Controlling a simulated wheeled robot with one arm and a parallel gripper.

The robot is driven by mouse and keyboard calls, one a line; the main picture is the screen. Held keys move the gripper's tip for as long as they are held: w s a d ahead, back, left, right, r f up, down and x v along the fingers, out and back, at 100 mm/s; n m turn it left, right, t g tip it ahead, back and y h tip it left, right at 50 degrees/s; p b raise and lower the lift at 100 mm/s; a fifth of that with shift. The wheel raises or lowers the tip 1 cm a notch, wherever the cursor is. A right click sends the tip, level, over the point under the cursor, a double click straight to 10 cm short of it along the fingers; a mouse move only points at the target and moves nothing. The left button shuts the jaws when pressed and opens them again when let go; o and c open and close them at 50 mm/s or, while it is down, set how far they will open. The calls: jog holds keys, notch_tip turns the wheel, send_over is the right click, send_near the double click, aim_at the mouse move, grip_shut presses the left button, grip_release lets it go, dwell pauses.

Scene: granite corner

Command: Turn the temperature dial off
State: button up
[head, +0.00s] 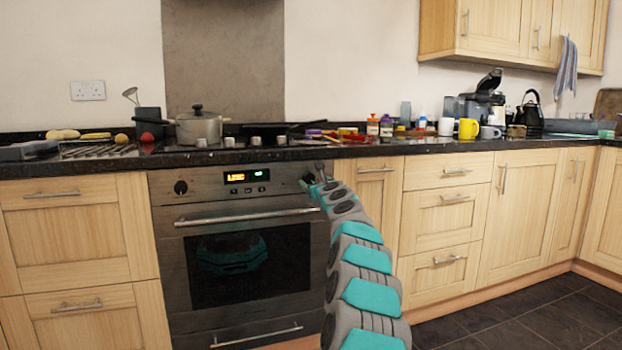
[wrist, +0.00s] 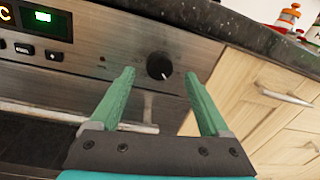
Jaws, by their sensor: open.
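The oven (head: 240,250) stands under the granite counter, with a steel control panel across its top. In the wrist view a round black dial (wrist: 159,66) with a white pointer mark sits on the panel. The mark points down and to the right. My gripper (wrist: 160,75) is open, with one green finger to the left of the dial and one to the right. I cannot tell how far the fingertips are from the panel. In the head view my gripper (head: 316,174) is at the panel's right end and hides this dial. Another black dial (head: 181,187) is at the panel's left end.
A lit display (head: 246,176) with buttons lies between the dials. The oven door handle (head: 247,217) runs below the panel. The counter edge (wrist: 255,35) overhangs above. A pot (head: 198,128) stands on the hob. The floor (head: 530,320) at right is clear.

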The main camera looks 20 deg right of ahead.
aim_at(310, 178)
jog(key=shift+w, duration=0.45)
jog(key=shift+w+d+r+p, duration=0.15)
jog(key=shift+w+p, duration=0.35)
jog(key=shift+p, duration=0.05)
jog(key=shift+w+p, duration=0.35)
jog(key=shift+w, duration=0.3)
jog(key=shift+f, duration=0.2)
grip_shut()
